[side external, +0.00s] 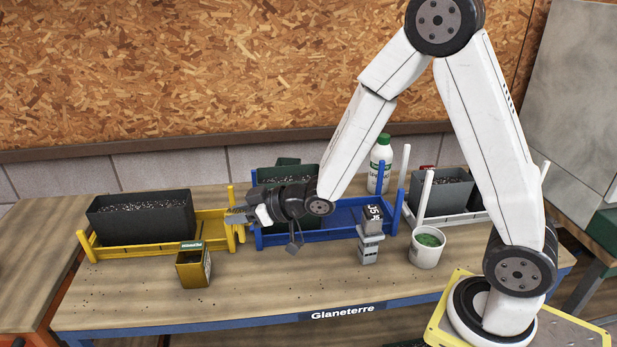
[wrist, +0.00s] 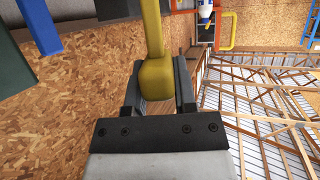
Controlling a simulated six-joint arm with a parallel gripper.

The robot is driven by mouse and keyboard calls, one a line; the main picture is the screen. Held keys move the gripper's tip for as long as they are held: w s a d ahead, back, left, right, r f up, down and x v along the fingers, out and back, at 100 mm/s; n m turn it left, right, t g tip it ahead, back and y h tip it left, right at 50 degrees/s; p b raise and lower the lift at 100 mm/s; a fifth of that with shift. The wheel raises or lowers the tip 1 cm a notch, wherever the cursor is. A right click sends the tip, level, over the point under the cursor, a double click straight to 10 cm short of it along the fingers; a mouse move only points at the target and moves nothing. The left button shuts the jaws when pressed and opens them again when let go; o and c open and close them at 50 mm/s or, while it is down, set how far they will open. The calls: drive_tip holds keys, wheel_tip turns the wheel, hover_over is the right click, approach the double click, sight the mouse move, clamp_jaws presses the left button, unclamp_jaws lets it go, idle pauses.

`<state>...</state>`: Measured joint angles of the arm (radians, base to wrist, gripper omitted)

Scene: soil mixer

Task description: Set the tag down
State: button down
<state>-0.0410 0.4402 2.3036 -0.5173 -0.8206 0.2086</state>
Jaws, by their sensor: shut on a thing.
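My gripper (side external: 246,214) reaches left, low over the gap between the yellow rack and the blue rack. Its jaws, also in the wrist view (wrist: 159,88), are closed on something. A small flat grey piece shows at the fingertips in the side view; I take it for the tag, though I cannot separate it clearly from the fingers. In the wrist view a yellow post (wrist: 155,35) crosses in front of the gap between the jaws and hides what is held. Whether the post touches the jaws I cannot tell.
A yellow rack (side external: 150,247) holds a dark trough (side external: 143,214) of soil. A blue rack (side external: 345,216) holds a dark green container (side external: 282,177). An open tin (side external: 193,267), a grey block stack (side external: 369,246) and a white cup (side external: 428,248) stand in front. Bare bench lies between tin and stack.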

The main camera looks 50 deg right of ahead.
drive_tip(key=shift+w+d+r+m+t+h, duration=0.2)
drive_tip(key=shift+d+m+t+h, duration=0.15)
drive_tip(key=shift+m+h, duration=0.5)
drive_tip(key=s+d+f+m+g+h, duration=0.2)
drive_tip(key=s+d+m+g+h, duration=0.1)
drive_tip(key=s+d+m+h, duration=0.6)
drive_tip(key=d+m+h, duration=0.1)
drive_tip(key=m+h, duration=0.2)
drive_tip(key=h, duration=0.1)
drive_tip(key=shift+s+f+g, duration=0.35)
drive_tip(key=shift+s, duration=0.05)
drive_tip(key=shift+f+h, duration=0.1)
drive_tip(key=shift+h, duration=0.15)
drive_tip(key=shift+f, duration=1.9)
drive_tip(key=shift+f, duration=2)
